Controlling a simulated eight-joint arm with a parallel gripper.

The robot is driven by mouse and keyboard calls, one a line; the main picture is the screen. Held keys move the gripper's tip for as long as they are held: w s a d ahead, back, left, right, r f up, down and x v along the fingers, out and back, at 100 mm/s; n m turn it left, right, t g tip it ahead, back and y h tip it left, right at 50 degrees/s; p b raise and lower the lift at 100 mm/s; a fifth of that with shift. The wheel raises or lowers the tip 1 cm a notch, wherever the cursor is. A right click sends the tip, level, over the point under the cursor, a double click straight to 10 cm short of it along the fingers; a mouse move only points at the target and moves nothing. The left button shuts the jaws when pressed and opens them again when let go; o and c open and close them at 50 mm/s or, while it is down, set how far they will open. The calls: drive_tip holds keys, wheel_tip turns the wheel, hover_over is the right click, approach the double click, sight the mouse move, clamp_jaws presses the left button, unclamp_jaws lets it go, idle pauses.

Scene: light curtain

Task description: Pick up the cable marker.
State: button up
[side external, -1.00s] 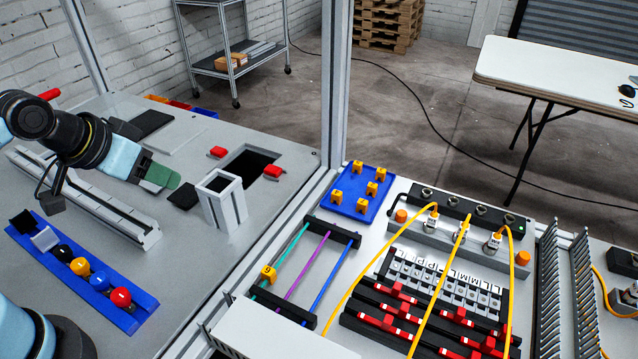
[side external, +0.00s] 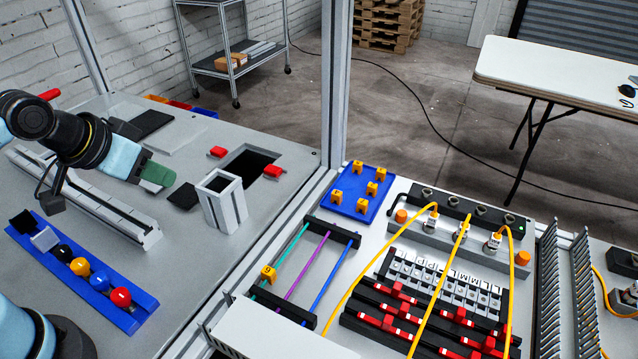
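Several yellow cable markers stand on a blue tray (side external: 352,207) right of the frame post, one of them a marker (side external: 371,188) in its middle right. Another yellow cable marker (side external: 268,272) sits on the teal cable (side external: 294,242) of a small black rack, near its left end. My gripper (side external: 160,174), with green fingertips, is at the left above the grey table, well away from all markers. Its fingers overlap in this view, so their opening cannot be told. Nothing is seen held in it.
A grey square post (side external: 223,203) stands just right of my gripper, beside a dark opening (side external: 248,166) with red clamps. A vertical frame post (side external: 335,90) rises between the gripper's table and the marker panel. Orange cables (side external: 430,300) loop over the panel's right part.

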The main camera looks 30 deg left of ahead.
drive_tip(key=w+d+r, duration=0.4)
drive_tip(key=w, duration=0.3)
drive_tip(key=g, duration=0.3)
hover_over(373, 184)
drive_tip(key=s, duration=0.2)
wheel_tip(373, 184, down, 11)
drive_tip(key=shift+s+a+f, duration=0.1)
drive_tip(key=shift+s, duration=0.05)
drive_tip(key=shift+x, duration=3.05)
drive_tip(key=shift+s, duration=0.2)
drive_tip(key=shift+c, duration=0.2)
